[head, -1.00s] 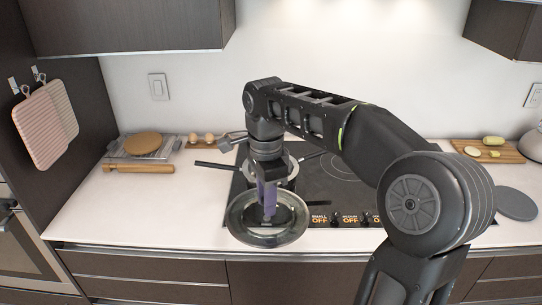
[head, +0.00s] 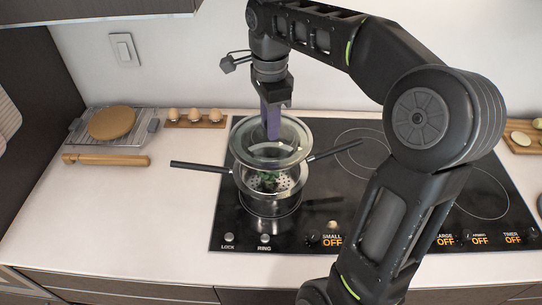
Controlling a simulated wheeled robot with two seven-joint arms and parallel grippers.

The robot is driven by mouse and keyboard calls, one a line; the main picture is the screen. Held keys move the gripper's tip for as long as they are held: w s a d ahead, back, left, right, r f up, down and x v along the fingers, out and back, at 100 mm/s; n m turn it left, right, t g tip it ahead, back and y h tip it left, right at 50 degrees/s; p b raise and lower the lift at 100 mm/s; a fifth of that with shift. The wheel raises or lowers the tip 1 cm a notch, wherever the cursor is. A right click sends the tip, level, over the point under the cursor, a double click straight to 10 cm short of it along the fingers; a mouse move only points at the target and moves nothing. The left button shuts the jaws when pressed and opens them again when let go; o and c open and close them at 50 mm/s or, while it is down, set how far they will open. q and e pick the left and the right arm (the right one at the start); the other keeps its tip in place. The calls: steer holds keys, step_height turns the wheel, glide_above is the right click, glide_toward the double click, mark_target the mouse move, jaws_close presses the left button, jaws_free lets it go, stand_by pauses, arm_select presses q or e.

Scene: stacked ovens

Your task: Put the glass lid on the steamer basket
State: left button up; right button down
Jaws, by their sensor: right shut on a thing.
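The glass lid (head: 245,153) is a clear round disc with a pale rim, seen in the head view. My right gripper (head: 273,132) points down over its middle and is shut on it. The lid is held above the steamer basket (head: 290,183), a metal pan with a perforated floor and dark long handles, with green food inside. The basket sits on a pot (head: 270,205) on the cooktop. The lid covers the back part of the basket in this view; its exact height above the rim is hard to tell. My left gripper is not in view.
The black cooktop (head: 330,185) has knobs along its front edge. A wooden rolling pin (head: 106,160), a rack (head: 144,128) with a round brown board or bread (head: 111,123), and an egg holder (head: 196,123) lie at the left. The counter (head: 130,215) front left is clear.

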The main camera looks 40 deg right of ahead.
mark_target(270, 144)
steer(key=shift+s+a+r, duration=0.15)
steer(key=shift+s+a, duration=0.05)
steer(key=shift+s, duration=0.05)
steer(key=shift+f, duration=0.35)
step_height(270, 144, down, 6)
steer(key=shift+w+d+r, duration=0.1)
steer(key=shift+w+r, duration=0.05)
step_height(270, 144, down, 3)
steer(key=shift+f+p, duration=0.2)
steer(key=shift+p, duration=0.35)
steer(key=shift+f, duration=0.15)
